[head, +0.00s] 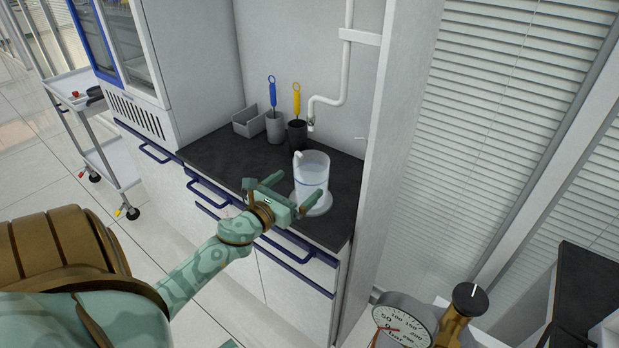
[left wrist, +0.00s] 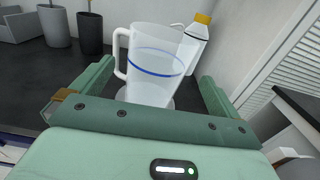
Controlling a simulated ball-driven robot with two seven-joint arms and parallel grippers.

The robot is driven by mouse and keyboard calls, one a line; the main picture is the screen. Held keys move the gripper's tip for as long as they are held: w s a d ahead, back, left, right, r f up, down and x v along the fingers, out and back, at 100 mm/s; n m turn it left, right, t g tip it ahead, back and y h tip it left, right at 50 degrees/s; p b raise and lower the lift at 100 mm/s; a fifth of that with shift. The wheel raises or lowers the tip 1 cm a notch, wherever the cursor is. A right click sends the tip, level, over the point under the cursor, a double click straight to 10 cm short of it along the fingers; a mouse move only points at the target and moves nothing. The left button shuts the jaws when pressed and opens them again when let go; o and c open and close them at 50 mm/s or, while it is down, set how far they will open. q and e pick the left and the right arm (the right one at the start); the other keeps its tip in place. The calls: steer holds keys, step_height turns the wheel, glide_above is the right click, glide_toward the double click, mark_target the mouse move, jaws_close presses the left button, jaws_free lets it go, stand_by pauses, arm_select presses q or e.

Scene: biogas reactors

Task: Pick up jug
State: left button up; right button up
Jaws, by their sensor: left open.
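The jug (head: 312,171) is clear, with a blue line around it and a handle on its left side. It stands upright near the front of the dark counter, on or right by a pale round base (head: 322,206). My left gripper (head: 292,194) is open just in front of the jug. In the left wrist view the jug (left wrist: 150,68) rises between the two open fingers of the gripper (left wrist: 148,90), with its lower part partly hidden by the gripper body. I cannot tell whether the fingers touch it. My right gripper is not in view.
A white bottle with a yellow cap (left wrist: 199,40) stands behind the jug. Two brush holders (head: 297,133) and a grey bin (head: 249,121) stand at the back of the dark counter (head: 225,157). A wall panel (head: 378,135) bounds the right side; blue handles (head: 287,250) stick out in front.

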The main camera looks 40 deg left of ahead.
mark_target(320, 167)
arm_select(q)
steer(key=w, duration=0.5)
steer(key=w+a+f+b, duration=0.1)
steer(key=w, duration=0.2)
steer(key=shift+a, duration=0.1)
steer(key=shift+s, duration=0.1)
